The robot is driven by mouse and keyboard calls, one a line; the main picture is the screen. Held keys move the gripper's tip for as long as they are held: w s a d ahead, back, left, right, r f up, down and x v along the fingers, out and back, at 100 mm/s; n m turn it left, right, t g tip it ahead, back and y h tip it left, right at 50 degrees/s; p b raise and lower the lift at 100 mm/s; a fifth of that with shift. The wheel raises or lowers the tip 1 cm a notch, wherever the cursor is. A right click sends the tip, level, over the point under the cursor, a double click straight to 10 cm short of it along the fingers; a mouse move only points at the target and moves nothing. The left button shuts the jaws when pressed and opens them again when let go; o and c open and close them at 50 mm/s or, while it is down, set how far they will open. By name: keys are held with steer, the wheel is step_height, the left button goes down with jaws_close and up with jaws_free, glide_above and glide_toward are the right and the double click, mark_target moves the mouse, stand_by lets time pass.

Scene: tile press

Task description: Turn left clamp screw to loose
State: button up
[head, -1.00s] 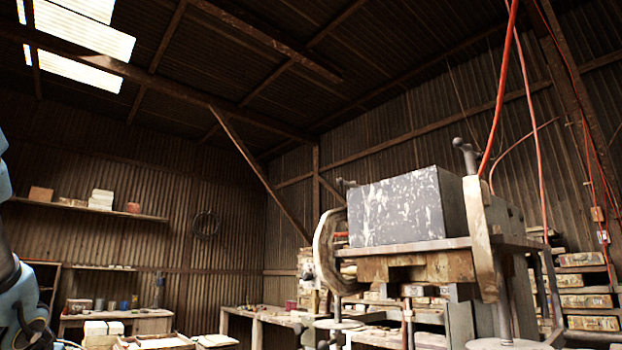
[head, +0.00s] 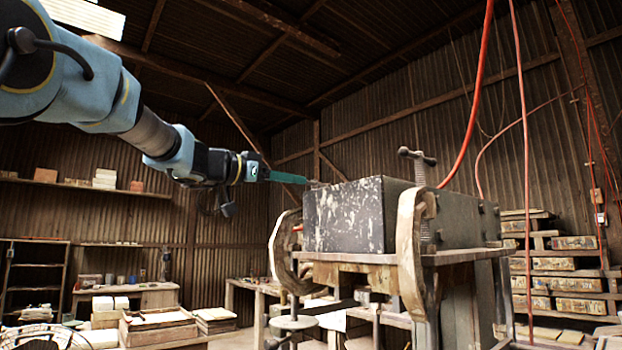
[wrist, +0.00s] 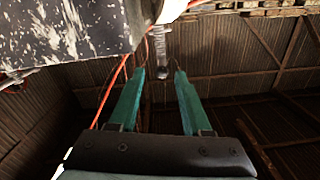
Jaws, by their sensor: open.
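The left clamp (head: 283,252) is a worn, pale C-shaped frame at the left end of the speckled black-and-white block (head: 343,216). Its screw top shows only as a small dark piece by my fingertips in the head view. In the wrist view the clamp screw (wrist: 161,45) is a grey rod with a rounded end, in line with the gap between my fingertips. My gripper (head: 308,181), with long green fingers, reaches in from the left at the height of the block's top. It is open in the wrist view (wrist: 161,74), with nothing seen gripped; contact cannot be told.
The right clamp (head: 410,250) has its own screw with a T-handle (head: 417,156) standing above the block. A red hose (head: 472,110) hangs behind it. The block rests on a bench top (head: 455,256). Stacked boxes (head: 560,280) stand at the right.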

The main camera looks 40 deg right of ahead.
mark_target(311, 183)
steer(key=d+p, duration=0.2)
steer(key=d, duration=0.5)
steer(key=shift+c, duration=0.4)
jaws_close()
